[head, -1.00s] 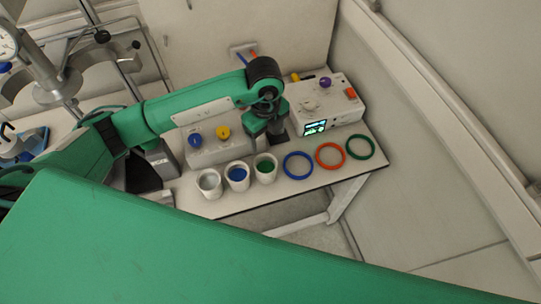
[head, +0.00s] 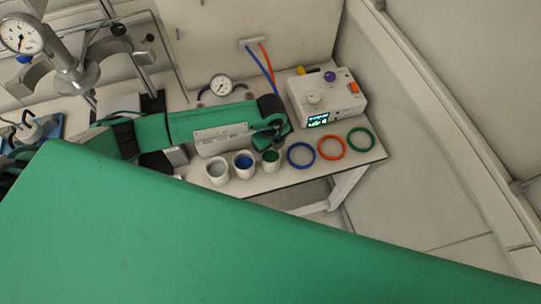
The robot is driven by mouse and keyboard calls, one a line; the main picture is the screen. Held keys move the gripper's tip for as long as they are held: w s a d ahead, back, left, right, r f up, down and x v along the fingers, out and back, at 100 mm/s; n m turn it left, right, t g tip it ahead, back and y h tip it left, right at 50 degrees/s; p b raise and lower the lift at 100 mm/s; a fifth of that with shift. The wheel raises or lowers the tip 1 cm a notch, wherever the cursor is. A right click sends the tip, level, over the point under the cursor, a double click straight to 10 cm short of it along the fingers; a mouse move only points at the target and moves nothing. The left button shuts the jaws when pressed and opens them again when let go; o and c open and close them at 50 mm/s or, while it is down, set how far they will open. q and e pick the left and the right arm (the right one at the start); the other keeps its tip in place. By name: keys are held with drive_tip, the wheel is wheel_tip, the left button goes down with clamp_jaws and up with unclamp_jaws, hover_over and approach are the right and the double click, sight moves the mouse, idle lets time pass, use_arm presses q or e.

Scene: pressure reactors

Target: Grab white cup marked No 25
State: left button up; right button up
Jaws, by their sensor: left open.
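Three white cups stand in a row on the white table: one with a pale grey inside (head: 217,173), one with a blue inside (head: 243,166) and one with a green inside (head: 270,161). No number can be read on any of them, so I cannot tell which is No 25. My left gripper (head: 268,141) is open, just above and behind the green cup and overlapping its far rim in the picture. Its fingers are partly hidden by the wrist, and I cannot tell whether they touch the cup. My right gripper is out of view.
A pressure gauge (head: 221,85) is behind my left arm. The table's front edge is close to the cups.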

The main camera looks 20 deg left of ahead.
use_arm(q)
drive_tip(key=shift+f, duration=0.75)
drive_tip(key=shift+c, duration=0.4)
drive_tip(key=c, duration=1.1)
